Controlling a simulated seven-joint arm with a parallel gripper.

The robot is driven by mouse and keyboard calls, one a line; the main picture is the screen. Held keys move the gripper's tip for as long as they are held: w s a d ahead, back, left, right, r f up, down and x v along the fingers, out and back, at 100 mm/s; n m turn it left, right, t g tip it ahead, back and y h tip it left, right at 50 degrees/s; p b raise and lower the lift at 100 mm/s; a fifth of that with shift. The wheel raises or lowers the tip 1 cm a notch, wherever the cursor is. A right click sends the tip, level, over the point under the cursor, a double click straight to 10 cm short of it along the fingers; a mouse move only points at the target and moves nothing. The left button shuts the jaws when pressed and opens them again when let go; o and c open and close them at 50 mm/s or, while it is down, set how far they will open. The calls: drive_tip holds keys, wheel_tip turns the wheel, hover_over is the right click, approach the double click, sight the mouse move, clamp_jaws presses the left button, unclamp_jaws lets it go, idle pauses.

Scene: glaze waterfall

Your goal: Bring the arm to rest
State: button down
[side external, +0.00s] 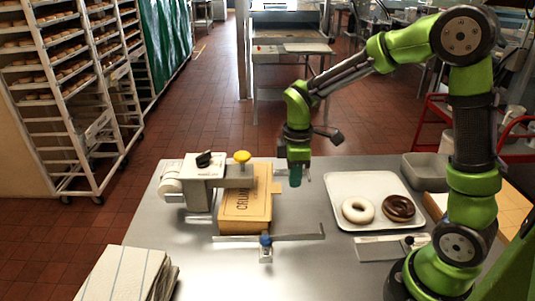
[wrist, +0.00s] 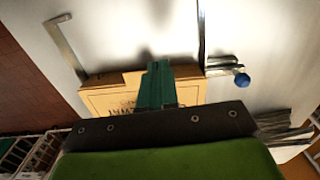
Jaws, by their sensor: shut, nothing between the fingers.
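My gripper (side external: 295,178) hangs above the metal table, just right of a tan lettered box (side external: 245,208). Its teal fingers are together with nothing between them. In the wrist view the gripper (wrist: 158,68) shows in front of the same box (wrist: 105,98), whose lettering is partly hidden by the fingers. My arm reaches in from the right, bent at the elbow.
A white tray (side external: 342,182) holds a white donut (side external: 357,210) and a chocolate donut (side external: 398,207). A grey machine with a yellow knob (side external: 242,157) stands left. A metal bar with a blue knob (side external: 265,240) lies in front. A grey bin (side external: 425,170) and folded cloths (side external: 125,275) are near the edges.

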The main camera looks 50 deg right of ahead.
drive_tip(key=s+a+r+m+t+y, duration=0.1)
drive_tip(key=s+a+r+m+t, duration=0.1)
drive_tip(key=s+r+m, duration=0.4)
drive_tip(key=s+a+r+m+t+y, duration=0.1)
drive_tip(key=s+a+r+m+t, duration=0.1)
drive_tip(key=s+r+m+t, duration=0.3)
wheel_tip(320, 180, up, 2)
drive_tip(key=shift+s+r+m, duration=0.2)
drive_tip(key=shift+s+m, duration=0.65)
drive_tip(key=shift+m, duration=0.15)
